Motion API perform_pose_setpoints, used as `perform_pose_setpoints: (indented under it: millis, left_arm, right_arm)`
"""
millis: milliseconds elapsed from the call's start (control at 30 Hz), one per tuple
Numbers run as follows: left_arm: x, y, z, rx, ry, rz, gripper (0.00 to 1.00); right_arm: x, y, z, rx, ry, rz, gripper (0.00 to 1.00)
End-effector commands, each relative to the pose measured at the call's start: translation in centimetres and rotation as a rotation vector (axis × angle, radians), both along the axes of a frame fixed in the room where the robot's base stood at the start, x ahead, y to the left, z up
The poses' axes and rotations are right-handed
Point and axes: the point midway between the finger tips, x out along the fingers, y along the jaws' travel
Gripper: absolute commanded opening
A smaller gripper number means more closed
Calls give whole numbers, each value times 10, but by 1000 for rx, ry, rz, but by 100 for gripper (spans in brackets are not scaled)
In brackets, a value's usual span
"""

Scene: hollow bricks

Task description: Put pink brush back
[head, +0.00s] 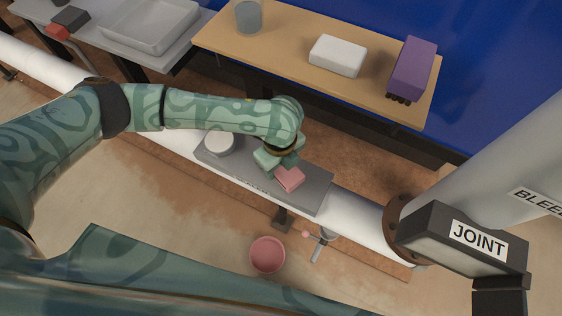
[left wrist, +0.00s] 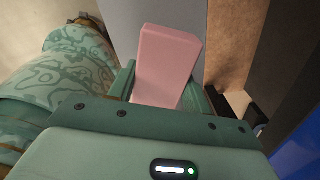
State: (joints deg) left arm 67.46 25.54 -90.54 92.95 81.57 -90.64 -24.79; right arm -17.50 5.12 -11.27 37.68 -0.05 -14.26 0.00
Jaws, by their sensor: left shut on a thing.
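The pink brush (head: 289,179) is a pale pink block in my left gripper (head: 281,163); no bristles show on it. It is over the right part of the grey shelf (head: 318,188) on the white pipe; I cannot tell whether it touches the shelf. In the left wrist view the pink brush (left wrist: 166,62) sticks out between the jaws of my left gripper (left wrist: 168,95), which are shut on it. My right gripper is not in view.
A white round thing (head: 219,144) sits on the shelf's left part. A wooden table (head: 265,45) behind holds a glass (head: 249,16), a white block (head: 338,55) and a purple brush (head: 411,68). A pink bowl (head: 267,254) is below the pipe. A JOINT-labelled box (head: 465,240) is right.

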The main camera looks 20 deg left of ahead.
Motion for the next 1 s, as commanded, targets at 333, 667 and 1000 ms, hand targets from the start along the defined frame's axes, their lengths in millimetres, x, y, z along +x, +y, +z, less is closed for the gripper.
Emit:
perform_pose_setpoints:
  millis: [333, 667, 1000]
  left_arm:
    - [0, 0, 0, 0, -1, 0, 71]
    - [1, 0, 22, -2, -6, 0, 71]
    - [1, 0, 102, -1, -8, 0, 71]
  right_arm:
    - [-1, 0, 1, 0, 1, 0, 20]
    - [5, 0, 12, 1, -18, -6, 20]
    - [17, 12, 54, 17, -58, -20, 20]
